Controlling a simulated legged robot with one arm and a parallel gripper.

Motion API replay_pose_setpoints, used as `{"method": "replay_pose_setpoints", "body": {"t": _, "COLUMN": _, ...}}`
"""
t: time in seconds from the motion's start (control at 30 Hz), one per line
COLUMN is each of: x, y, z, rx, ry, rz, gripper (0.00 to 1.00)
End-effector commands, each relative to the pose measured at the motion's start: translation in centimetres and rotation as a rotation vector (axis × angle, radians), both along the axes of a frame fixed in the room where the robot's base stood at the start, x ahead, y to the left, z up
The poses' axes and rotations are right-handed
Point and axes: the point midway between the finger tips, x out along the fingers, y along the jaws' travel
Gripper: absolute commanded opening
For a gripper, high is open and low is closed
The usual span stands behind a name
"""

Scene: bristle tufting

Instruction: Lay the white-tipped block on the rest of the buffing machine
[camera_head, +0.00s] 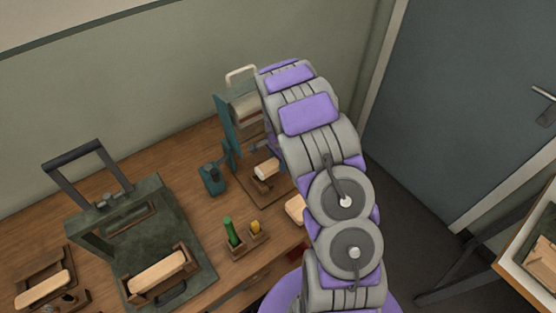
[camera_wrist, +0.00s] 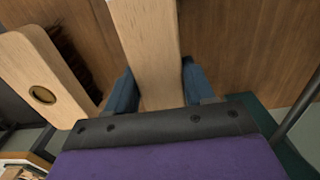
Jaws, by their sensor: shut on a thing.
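In the wrist view my gripper (camera_wrist: 158,92) is shut on a long pale wooden block (camera_wrist: 148,40), with a blue finger on each side. The block's far end runs out of the frame, so I cannot see whether its tip is white. In the head view my arm hides my gripper. The buffing machine (camera_head: 228,125), with a teal plate and a pale roller, stands at the back of the bench, partly behind my arm. A pale block (camera_head: 266,169) sits on a wooden holder in front of it. Another pale block (camera_head: 295,207) shows beside my arm, partly hidden.
A dark green press (camera_head: 150,215) with a tall handle stands left, a wooden block (camera_head: 157,272) at its front. A green and a yellow piece stand in a small holder (camera_head: 247,243). A wooden piece with a hole and dark bristles (camera_wrist: 38,75) is left of my gripper.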

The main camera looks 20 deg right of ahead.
Motion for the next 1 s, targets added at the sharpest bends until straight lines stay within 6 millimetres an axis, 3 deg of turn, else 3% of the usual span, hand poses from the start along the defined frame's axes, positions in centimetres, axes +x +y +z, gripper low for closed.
{"method": "replay_pose_setpoints", "body": {"t": 0.53, "x": 0.0, "y": 0.0, "z": -0.1, "rx": 0.0, "ry": 0.0, "rz": 0.0, "gripper": 0.12}}
{"method": "replay_pose_setpoints", "body": {"t": 1.0, "x": 0.0, "y": 0.0, "z": -1.4, "rx": -0.001, "ry": -0.001, "rz": 0.0, "gripper": 0.12}}
